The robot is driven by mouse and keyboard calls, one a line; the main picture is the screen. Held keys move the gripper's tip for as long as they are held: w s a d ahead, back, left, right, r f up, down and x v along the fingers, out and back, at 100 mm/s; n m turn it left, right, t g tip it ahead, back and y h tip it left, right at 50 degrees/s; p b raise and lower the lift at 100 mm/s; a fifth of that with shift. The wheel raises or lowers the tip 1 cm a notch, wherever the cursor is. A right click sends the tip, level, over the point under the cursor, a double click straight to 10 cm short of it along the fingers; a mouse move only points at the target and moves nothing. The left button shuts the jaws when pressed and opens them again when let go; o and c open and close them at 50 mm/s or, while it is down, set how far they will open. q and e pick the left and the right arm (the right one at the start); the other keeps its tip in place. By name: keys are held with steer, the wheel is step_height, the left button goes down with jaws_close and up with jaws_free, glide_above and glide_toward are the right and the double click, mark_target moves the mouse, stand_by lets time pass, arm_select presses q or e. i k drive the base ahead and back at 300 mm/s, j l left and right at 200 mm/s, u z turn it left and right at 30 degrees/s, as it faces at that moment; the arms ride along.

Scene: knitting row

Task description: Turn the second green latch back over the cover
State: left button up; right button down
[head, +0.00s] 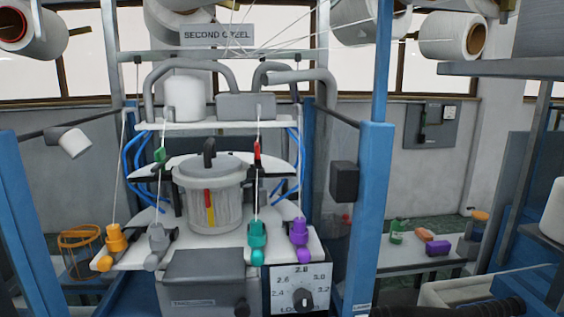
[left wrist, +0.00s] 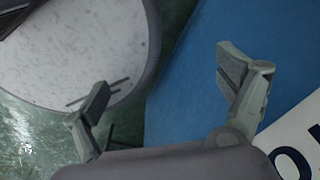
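In the head view, the machine's clear ribbed cylinder cover (head: 214,198) stands upright in the middle, with a dark handle on top. Two green parts show near it: a small green piece (head: 160,156) on the white thread at its upper left, and a teal-green lever (head: 257,240) at its front right, with its rounded end down over the plate's front edge. I cannot tell which is the second green latch. My left gripper (left wrist: 163,75) is open and empty in the left wrist view, away from any latch. My right gripper is in neither view.
Orange (head: 115,240), grey (head: 157,238) and purple (head: 299,232) levers line the white plate. A grey box (head: 205,277) and a dial panel (head: 301,288) sit below. A blue post (head: 372,190) stands at right. The left wrist view shows a white speckled disc (left wrist: 75,50) and blue surface (left wrist: 195,90).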

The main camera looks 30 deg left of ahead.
mark_target(161, 159)
steer(key=u, duration=1.75)
